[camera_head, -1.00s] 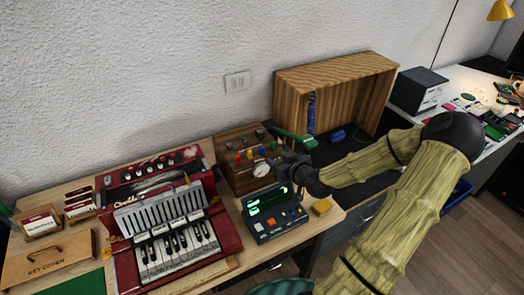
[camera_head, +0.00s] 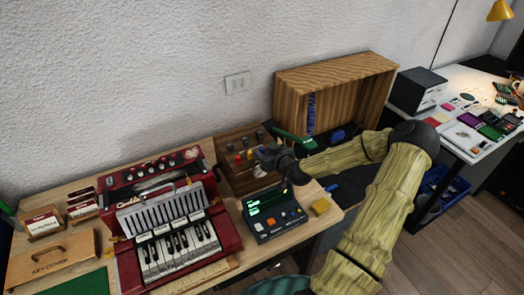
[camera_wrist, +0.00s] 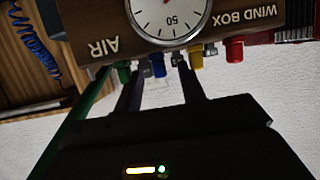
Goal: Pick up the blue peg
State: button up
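The blue peg (camera_wrist: 158,65) shows in the wrist view on the face of a brown wooden box (camera_wrist: 90,28), in a row with green (camera_wrist: 123,73), yellow (camera_wrist: 195,57) and red (camera_wrist: 235,49) pegs. My gripper (camera_wrist: 160,76) is open, with one finger on each side of the blue peg in this view. I cannot tell whether the fingers touch it or how far they are in depth. In the head view my gripper (camera_head: 268,156) is at the front of the box (camera_head: 235,178), and I cannot make out the blue peg there.
A round gauge (camera_wrist: 166,14) sits beside the pegs. A red accordion (camera_head: 225,222) stands left of the box. An open wooden cabinet (camera_head: 335,72) stands behind my arm.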

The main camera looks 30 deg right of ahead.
aim_at(263, 150)
jog(key=shift+x, duration=1.55)
jog(key=shift+r, duration=0.1)
grip_shut()
